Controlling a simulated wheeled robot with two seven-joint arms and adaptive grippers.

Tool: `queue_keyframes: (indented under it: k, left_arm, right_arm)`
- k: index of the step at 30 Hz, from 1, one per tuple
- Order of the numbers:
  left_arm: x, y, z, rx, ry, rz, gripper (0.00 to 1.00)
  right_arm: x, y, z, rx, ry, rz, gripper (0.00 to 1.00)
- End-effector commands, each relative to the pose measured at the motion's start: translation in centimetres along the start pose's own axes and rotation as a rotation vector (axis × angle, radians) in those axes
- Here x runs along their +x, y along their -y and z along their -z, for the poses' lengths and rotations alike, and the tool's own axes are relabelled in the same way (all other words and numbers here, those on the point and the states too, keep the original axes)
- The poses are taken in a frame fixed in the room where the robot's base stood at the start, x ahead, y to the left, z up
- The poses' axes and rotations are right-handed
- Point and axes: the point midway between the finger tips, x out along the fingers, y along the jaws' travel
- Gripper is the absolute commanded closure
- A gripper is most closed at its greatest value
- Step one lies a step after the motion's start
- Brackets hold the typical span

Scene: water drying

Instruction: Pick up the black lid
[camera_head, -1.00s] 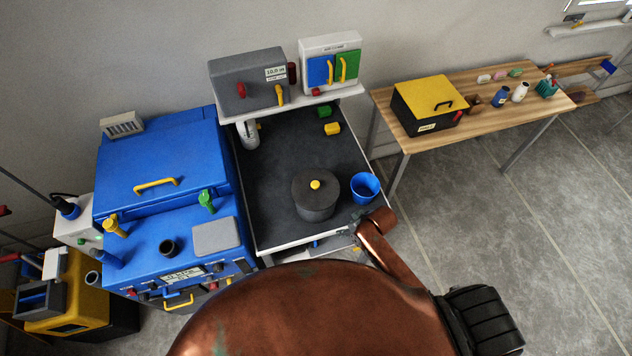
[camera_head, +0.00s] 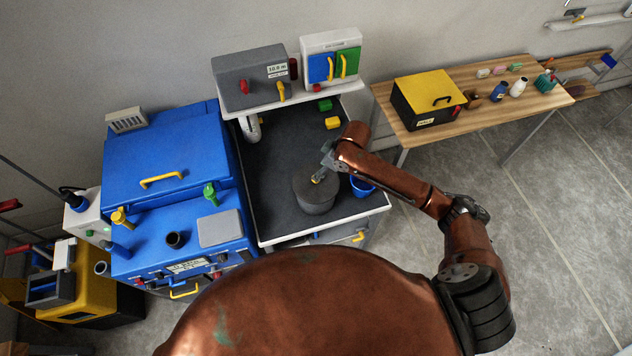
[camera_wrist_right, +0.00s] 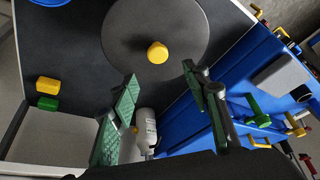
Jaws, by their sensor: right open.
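The black lid (camera_head: 312,187) lies on top of the dark round pot (camera_head: 316,206) on the dark worktop. It has a yellow knob at its middle. In the right wrist view the lid (camera_wrist_right: 185,30) fills the upper middle, and its yellow knob (camera_wrist_right: 157,52) shows clearly. My right gripper (camera_head: 320,175) is at the knob in the head view and partly covers it. In the right wrist view my right gripper (camera_wrist_right: 160,85) is open, its green fingers apart, with the knob just beyond the fingertips. My left gripper is not in view.
A blue cup (camera_head: 361,188) stands right of the pot, partly behind my right arm. A yellow block (camera_head: 332,123) and a green block (camera_head: 325,105) lie at the back. A white bottle (camera_wrist_right: 146,128) stands on the worktop. A blue machine (camera_head: 170,160) borders the worktop on the left.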

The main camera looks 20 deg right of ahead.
Motion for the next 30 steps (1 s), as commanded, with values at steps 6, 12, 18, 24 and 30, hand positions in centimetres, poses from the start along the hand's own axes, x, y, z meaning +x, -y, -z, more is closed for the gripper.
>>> queue_keyframes:
  k: [6, 12, 18, 24, 30]
  left_arm:
    - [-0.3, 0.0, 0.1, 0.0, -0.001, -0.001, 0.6]
    - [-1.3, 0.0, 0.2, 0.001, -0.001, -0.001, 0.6]
    - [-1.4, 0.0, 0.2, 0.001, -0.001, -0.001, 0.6]
    - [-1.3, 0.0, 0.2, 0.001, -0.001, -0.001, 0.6]
    - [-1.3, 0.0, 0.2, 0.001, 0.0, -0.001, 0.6]
  right_arm:
    - [2.3, 0.1, -0.2, 0.001, 0.002, 0.002, 0.57]
    - [5.0, 0.0, -1.1, 0.003, 0.003, 0.002, 0.57]
    - [7.0, -0.1, -1.0, 0.0, 0.001, 0.001, 0.57]
    - [7.2, -0.1, -1.1, 0.0, 0.0, -0.001, 0.57]
    - [7.1, -0.1, -1.1, 0.0, 0.0, 0.0, 0.68]
